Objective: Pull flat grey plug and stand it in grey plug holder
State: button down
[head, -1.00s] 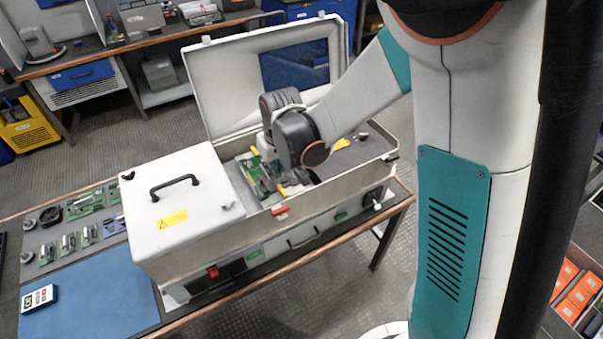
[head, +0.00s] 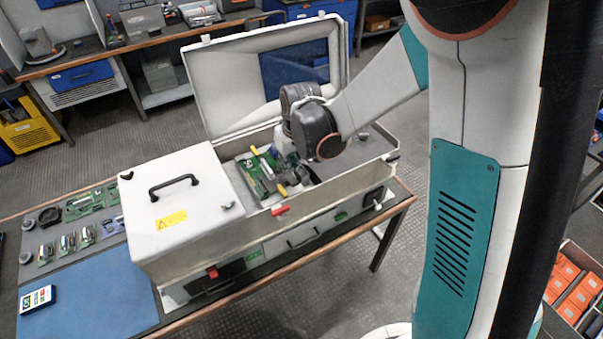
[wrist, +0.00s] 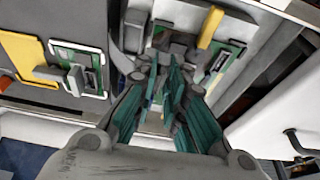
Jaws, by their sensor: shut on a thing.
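My gripper (wrist: 166,78) shows in the wrist view with its teal-padded fingers closed together. It is shut on a grey piece, which I take for the flat grey plug (wrist: 173,48); the fingers hide most of it. Behind the fingertips is a green circuit board with a yellow lever (wrist: 211,27). In the head view this green board (head: 253,181) lies in the open case, and my wrist is over the case just right of it. At the left of the wrist view is a green-edged slot (wrist: 90,72) with a grey part before it. I cannot tell which part is the grey plug holder.
The open case has a raised lid (head: 229,84) behind my arm and a front wall (head: 330,184). A closed white cover with a black handle (head: 174,187) stands to its left. A blue mat (head: 90,303) and small parts lie further left on the bench.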

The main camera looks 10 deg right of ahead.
jog(key=shift+w+d, duration=0.3)
jog(key=shift+d, duration=0.7)
jog(key=shift+w+d, duration=0.25)
jog(key=shift+d, duration=0.75)
jog(key=shift+f+b, duration=1.65)
jog(key=shift+b, duration=0.05)
jog(key=c, duration=1.6)
grip_release()
jog(key=shift+o, duration=0.2)
jog(key=v, duration=1.2)
jog(key=s+d+m+t+b, duration=0.1)
jog(key=s+t+b, duration=0.1)
jog(key=s, duration=0.8)
jog(key=s+d+m+t+b, duration=0.2)
jog(key=s+b, duration=0.2)
jog(key=s, duration=0.6)
jog(key=shift+s+d+f+h, duration=0.2)
jog(key=shift+s+d+h, duration=0.15)
jog(key=shift+h, duration=0.05)
